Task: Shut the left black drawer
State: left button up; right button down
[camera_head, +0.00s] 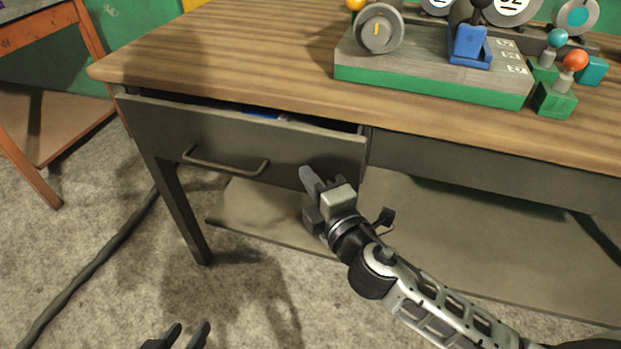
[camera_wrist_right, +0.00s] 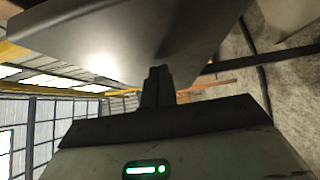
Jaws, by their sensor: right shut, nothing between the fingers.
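The left black drawer (camera_head: 235,145) hangs under the wooden table at its left end. It stands slightly open: a dark gap shows along its top edge, with a bit of something blue inside. Its bar handle (camera_head: 225,165) is on the front. My right gripper (camera_head: 306,174) is shut and empty at the right part of the drawer front; I cannot tell whether it touches. In the right wrist view the shut fingers (camera_wrist_right: 158,75) point at the dark drawer panel (camera_wrist_right: 120,35). My left gripper (camera_head: 190,327) is open and empty at the bottom edge, low and away from the drawer.
The wooden tabletop (camera_head: 230,55) carries a grey-and-green block with a dial and blue lever (camera_head: 430,75), and small knobbed blocks (camera_head: 556,95) at right. A black cable (camera_head: 100,265) lies on the floor at left. An orange-framed table (camera_head: 90,45) stands at far left.

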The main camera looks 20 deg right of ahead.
aim_at(327, 171)
pick_arm(q)
jog(key=shift+d, duration=0.1)
pick_arm(e)
jog(key=w+d, duration=0.2)
jog(key=w, duration=0.1)
jog(key=shift+w+d, duration=0.1)
jog(key=shift+d, duration=0.05)
jog(key=shift+w+d, duration=0.25)
jog(key=shift+w, duration=0.05)
pick_arm(q)
jog(key=shift+s+r, duration=0.15)
jog(key=shift+s, duration=0.2)
pick_arm(e)
jog(key=shift+d+r, duration=0.1)
jog(key=shift+r, duration=0.05)
jog(key=shift+w, duration=0.1)
